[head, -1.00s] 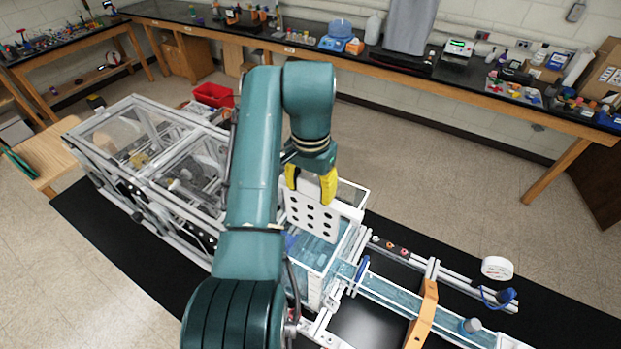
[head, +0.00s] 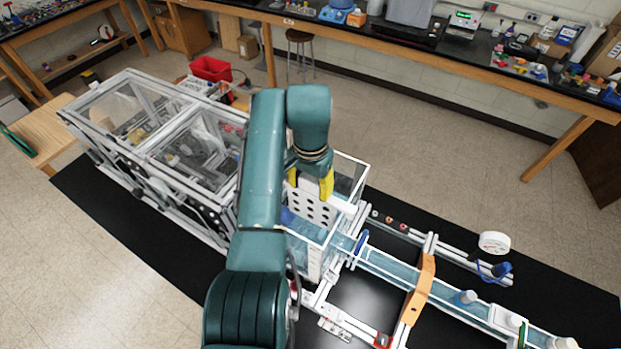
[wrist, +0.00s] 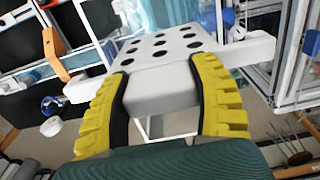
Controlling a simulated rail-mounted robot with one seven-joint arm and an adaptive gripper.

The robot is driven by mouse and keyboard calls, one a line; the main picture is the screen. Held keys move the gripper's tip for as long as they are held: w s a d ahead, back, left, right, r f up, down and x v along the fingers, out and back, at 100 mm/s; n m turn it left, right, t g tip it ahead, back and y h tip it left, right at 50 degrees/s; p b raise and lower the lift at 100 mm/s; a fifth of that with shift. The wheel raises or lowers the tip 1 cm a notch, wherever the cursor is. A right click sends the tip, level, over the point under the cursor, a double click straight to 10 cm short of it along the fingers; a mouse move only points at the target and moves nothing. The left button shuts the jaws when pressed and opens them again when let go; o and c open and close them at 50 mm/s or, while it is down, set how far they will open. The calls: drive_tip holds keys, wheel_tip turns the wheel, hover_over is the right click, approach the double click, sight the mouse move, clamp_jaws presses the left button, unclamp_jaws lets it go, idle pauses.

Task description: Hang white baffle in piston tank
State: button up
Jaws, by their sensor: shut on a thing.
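The white baffle (head: 312,207) is a flat plate with rows of dark round holes and side tabs at its top. My gripper (head: 311,186) has yellow ridged fingers and is shut on the top of the baffle. In the wrist view, the fingers of my gripper (wrist: 162,100) press both sides of the block on top of the baffle (wrist: 170,50). The baffle hangs upright at the piston tank (head: 310,262), a clear box with white edges and bluish water. Its lower part appears inside the tank. I cannot tell whether the tabs touch the rims.
A framed machine (head: 160,150) stands left of the tank. A clear water channel (head: 395,270) with an orange bracket (head: 420,290) runs to the right. A white round gauge (head: 494,243) stands beyond it. A workbench (head: 420,50) lines the back wall, with open floor before it.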

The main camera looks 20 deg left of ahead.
sight(310, 198)
drive_tip(key=shift+f+b, duration=0.7)
drive_tip(key=shift+f, duration=1.8)
drive_tip(key=o, duration=1.3)
wheel_tip(310, 198, up, 12)
drive_tip(key=shift+w, duration=0.1)
